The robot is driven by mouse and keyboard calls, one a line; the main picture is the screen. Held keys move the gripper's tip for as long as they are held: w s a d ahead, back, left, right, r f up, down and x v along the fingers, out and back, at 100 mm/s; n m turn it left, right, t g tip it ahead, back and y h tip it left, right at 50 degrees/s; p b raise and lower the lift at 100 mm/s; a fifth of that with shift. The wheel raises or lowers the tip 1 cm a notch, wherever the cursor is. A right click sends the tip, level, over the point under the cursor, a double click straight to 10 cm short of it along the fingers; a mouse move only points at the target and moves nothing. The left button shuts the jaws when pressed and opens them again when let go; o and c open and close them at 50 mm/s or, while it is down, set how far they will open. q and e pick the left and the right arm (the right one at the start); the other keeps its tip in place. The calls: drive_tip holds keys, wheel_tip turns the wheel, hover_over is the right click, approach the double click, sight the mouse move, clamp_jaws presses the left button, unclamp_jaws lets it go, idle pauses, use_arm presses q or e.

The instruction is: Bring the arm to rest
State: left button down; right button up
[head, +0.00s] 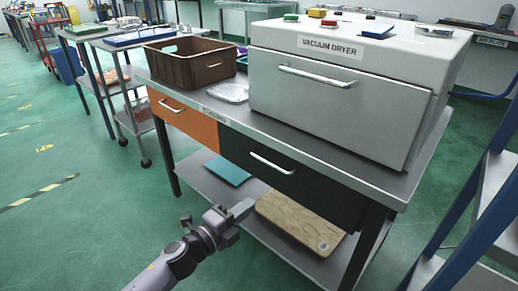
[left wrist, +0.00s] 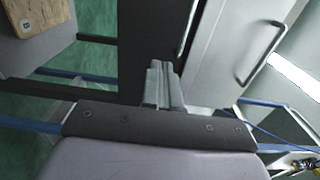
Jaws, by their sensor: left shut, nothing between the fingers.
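My left gripper (head: 240,210) is in front of the workbench, near its dark drawer and above the lower shelf's level in the head view. Its fingers are together with nothing between them. In the left wrist view the closed fingers (left wrist: 163,85) point towards the bench front. My left arm comes in from the bottom left of the head view. My right gripper is not in view.
The bench (head: 225,110) carries a vacuum dryer (head: 340,95), a brown crate (head: 190,62) and a clear tray (head: 230,92). Its lower shelf holds a wooden board (head: 300,222) and a teal sheet (head: 228,170). A blue-framed rack (head: 470,235) stands right. Green floor at left is open.

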use_arm(q)
drive_tip(key=s+a+f+n+g+y, duration=0.1)
drive_tip(key=s+a+f+n+y, duration=0.25)
drive_tip(key=s+n, duration=0.45)
drive_tip(key=s+a+f+n+g+y, duration=0.2)
drive_tip(key=s+a+f+n, duration=0.25)
drive_tip(key=s+n, duration=0.35)
drive_tip(key=s+a+f+n+g+y, duration=0.1)
drive_tip(key=s+a+f+n+y, duration=0.3)
drive_tip(key=s+n, duration=0.4)
wheel_tip(320, 180, up, 14)
drive_tip(key=s+a+p, duration=0.1)
drive_tip(key=s+p, duration=0.1)
drive_tip(key=p, duration=1.4)
drive_tip(key=shift+f+m+h+p, duration=0.15)
drive_tip(key=shift+m+h+p, duration=0.2)
drive_tip(key=shift+m+p, duration=0.05)
